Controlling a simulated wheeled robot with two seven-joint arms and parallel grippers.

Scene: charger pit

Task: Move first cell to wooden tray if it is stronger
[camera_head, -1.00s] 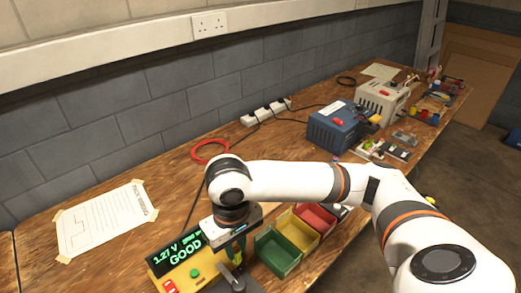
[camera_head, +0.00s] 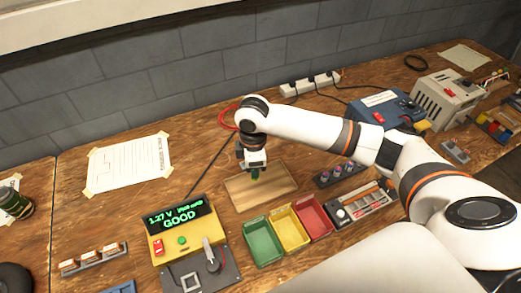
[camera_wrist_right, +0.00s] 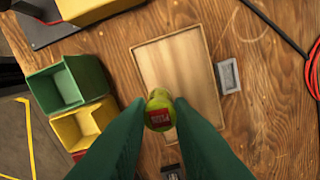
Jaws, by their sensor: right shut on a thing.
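My right gripper (camera_head: 255,176) is shut on a small yellow-green cell (camera_wrist_right: 159,110) with a red label on its end. It holds the cell over the near part of the wooden tray (camera_wrist_right: 180,65) in the right wrist view. The tray (camera_head: 238,195) lies flat on the bench in the head view, and its bare surface shows. I cannot tell the gap between cell and tray. The yellow tester (camera_head: 170,248) shows 1.27 V and GOOD in green. My left gripper is not in view.
Green (camera_head: 262,241), yellow (camera_head: 290,227) and red (camera_head: 315,217) bins stand right of the tester. A small rack (camera_head: 93,256) with several pieces lies to its left. A taped sheet (camera_head: 130,163) lies behind. A red cable coil (camera_head: 229,117) is near the wall.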

